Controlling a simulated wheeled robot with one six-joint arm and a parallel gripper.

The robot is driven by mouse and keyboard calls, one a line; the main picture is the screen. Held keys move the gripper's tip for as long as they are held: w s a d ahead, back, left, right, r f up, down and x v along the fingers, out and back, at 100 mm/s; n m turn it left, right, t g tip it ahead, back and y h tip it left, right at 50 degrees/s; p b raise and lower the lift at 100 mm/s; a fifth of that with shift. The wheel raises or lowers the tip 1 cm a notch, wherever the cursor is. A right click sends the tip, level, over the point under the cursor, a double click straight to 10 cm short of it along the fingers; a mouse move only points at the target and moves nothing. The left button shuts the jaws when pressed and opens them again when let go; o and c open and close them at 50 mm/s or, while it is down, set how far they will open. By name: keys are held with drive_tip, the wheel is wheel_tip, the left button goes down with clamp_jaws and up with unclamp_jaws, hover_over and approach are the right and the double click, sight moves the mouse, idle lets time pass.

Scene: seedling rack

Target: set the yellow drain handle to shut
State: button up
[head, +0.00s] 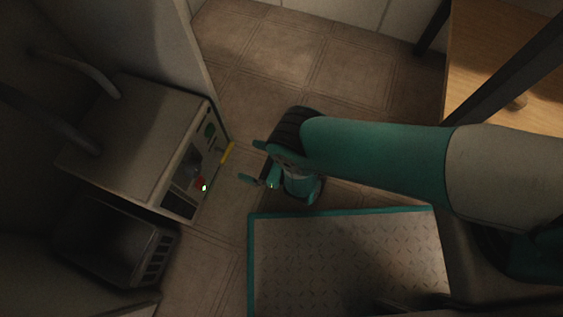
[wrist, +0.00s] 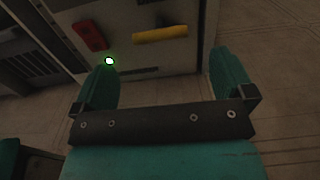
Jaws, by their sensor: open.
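The yellow drain handle (head: 227,153) is on the front of a pale box-shaped unit (head: 135,140) at the left in the head view. In the wrist view the yellow handle (wrist: 160,35) lies nearly level across the panel, its right end slightly higher. My gripper (head: 258,163) is open and empty, to the right of the handle and apart from it. In the wrist view the two teal fingers of my gripper (wrist: 165,75) point toward the panel, with the handle ahead of the gap between them. Nothing hides the handle in the wrist view.
A red part (wrist: 90,36) and a lit green lamp (wrist: 109,61) sit on the panel left of the handle. A dark vented box (head: 115,240) stands below the unit in the head view. A wooden table (head: 500,60) is at upper right. Tiled floor (head: 270,60) lies open beyond the gripper.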

drive_tip(key=p+v, duration=0.4)
drive_tip(key=v, duration=0.5)
drive_tip(key=shift+w, duration=0.1)
